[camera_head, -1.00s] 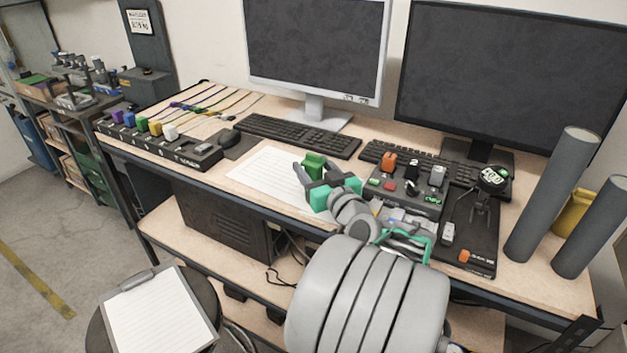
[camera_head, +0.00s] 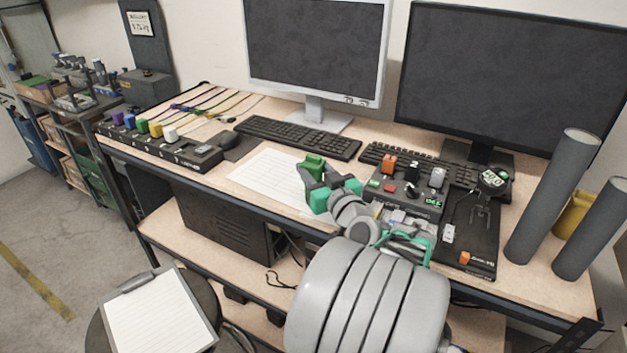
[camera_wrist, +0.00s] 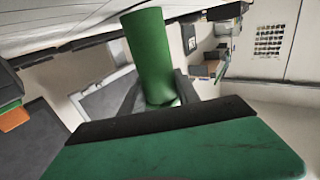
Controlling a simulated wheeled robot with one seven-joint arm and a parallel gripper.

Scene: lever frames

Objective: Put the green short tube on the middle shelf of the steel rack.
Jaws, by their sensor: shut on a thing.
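The green short tube (camera_head: 314,166) is between the fingers of my gripper (camera_head: 312,178), above the white paper on the desk. In the wrist view the green tube (camera_wrist: 150,55) points up and away from the shut fingers (camera_wrist: 158,95). The fingers hide its lower end. The steel rack (camera_head: 75,115) stands at the far left, beyond the desk's left end. Bins and equipment sit on its levels. I cannot make out clearly how much of its middle shelf is free.
The desk (camera_head: 205,173) holds two monitors, keyboards (camera_head: 290,134), a row of coloured blocks (camera_head: 160,140) and a control box (camera_head: 405,190). Two tall grey tubes (camera_head: 553,195) stand at the right. A stool with a clipboard (camera_head: 160,318) is at front left. Floor is open at left.

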